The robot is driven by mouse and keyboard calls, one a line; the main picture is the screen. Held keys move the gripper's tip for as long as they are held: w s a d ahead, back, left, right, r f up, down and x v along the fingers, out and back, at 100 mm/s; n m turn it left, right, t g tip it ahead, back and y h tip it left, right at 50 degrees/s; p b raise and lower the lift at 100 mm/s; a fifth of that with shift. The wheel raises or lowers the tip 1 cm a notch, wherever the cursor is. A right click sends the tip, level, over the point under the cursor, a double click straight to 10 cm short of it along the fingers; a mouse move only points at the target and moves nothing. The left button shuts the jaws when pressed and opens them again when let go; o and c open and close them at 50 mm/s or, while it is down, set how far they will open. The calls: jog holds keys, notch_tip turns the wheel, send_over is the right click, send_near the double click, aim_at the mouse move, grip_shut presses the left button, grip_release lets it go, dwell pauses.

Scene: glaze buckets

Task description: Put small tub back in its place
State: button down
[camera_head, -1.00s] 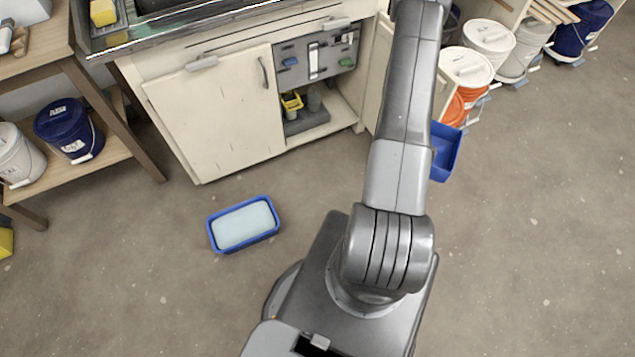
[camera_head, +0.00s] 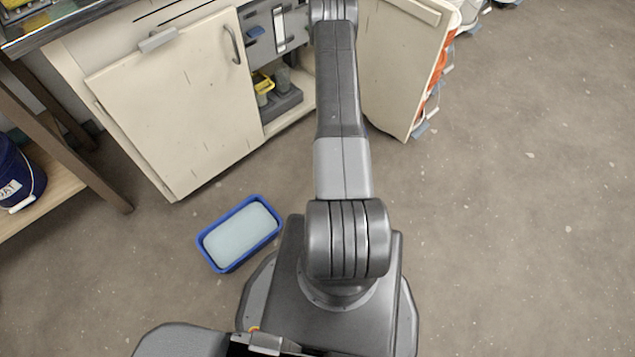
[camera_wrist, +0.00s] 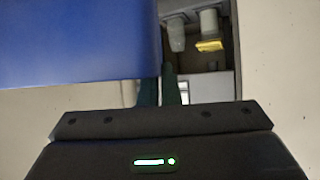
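A blue tub (camera_wrist: 75,45) fills the upper left of the wrist view, very close to the camera. My gripper (camera_wrist: 160,85) has its two dark fingers close together at the tub's right edge, apparently pinching its wall. The fingertips are partly hidden. In the head view this tub and my gripper are hidden behind my arm. A second blue tub (camera_head: 212,262) with a pale light-blue filling stands on the floor left of my base.
The cabinet has a shut left door (camera_head: 175,105) and an open right door (camera_head: 400,70). In its opening, a grey tray (camera_head: 282,112) holds a yellow item (camera_head: 263,88) and a cup. A dark blue bucket (camera_head: 18,175) stands on the left shelf.

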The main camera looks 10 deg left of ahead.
jog(key=a+f+n+g+y+b, duration=0.1)
jog(key=a+f+b, duration=0.1)
jog(key=f+b, duration=0.4)
jog(key=a+f+n+g+y+b, duration=0.1)
jog(key=f+b, duration=0.5)
jog(key=f, duration=1)
jog(key=a+f+n+g+y+b, duration=0.1)
jog(key=a+f+n+b, duration=0.2)
jog(key=f+b, duration=0.4)
jog(key=shift+w+a+f+y, duration=0.15)
jog(key=shift+a+f, duration=0.05)
jog(key=shift+f, duration=0.65)
jog(key=shift+w+a+f+y, duration=0.1)
jog(key=shift+a+f, duration=0.05)
jog(key=shift+f, duration=0.7)
jog(key=shift+w+a+f+y, duration=0.15)
jog(key=shift+a+f, duration=0.05)
jog(key=shift+f, duration=0.65)
jog(key=shift+r, duration=0.1)
jog(key=c, duration=1.6)
grip_release()
jog(key=shift+c, duration=0.2)
jog(key=p+v, duration=0.4)
jog(key=v, duration=0.8)
jog(key=shift+w, duration=0.1)
